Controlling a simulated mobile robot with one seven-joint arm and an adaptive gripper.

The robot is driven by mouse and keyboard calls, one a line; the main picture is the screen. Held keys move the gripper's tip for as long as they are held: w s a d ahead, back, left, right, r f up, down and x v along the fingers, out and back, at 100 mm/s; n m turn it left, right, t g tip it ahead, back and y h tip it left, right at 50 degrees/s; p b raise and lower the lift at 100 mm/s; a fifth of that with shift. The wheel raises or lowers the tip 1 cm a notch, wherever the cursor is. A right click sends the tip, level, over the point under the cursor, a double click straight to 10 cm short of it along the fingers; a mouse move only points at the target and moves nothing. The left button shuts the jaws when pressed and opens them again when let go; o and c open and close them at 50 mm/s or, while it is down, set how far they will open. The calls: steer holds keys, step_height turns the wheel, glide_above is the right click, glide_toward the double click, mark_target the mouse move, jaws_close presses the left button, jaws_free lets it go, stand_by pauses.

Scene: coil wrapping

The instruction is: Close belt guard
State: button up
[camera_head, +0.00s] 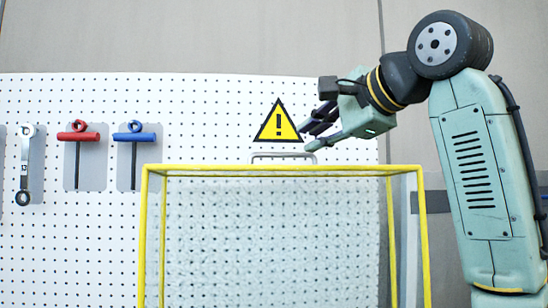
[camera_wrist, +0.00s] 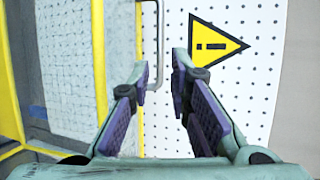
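The belt guard (camera_head: 427,235) is a yellow frame with see-through panels, standing in the lower middle of the head view. Its yellow edge and clear panel (camera_wrist: 68,65) fill the left of the wrist view. A thin grey handle (camera_head: 283,155) shows just above the top yellow bar. In the wrist view the handle (camera_wrist: 157,45) lies ahead of the fingers, near the left fingertip. My gripper (camera_head: 313,134) is open and empty, above and right of the handle. In the wrist view its purple-padded fingers (camera_wrist: 161,68) are spread apart; contact with the handle cannot be told.
A white pegboard (camera_head: 220,120) stands behind, with a yellow warning triangle (camera_head: 278,122) near my gripper. A wrench (camera_head: 26,165), a red-handled tool (camera_head: 78,137) and a blue-handled tool (camera_head: 134,137) hang at the left. The space above the guard's left part looks clear.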

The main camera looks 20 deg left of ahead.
mark_target(287, 154)
steer(key=p+x, duration=0.3)
steer(key=x, duration=0.7)
steer(key=shift+w+a+f, duration=0.1)
steer(key=shift+w+a, duration=0.1)
steer(key=shift+c, duration=0.2)
jaws_close()
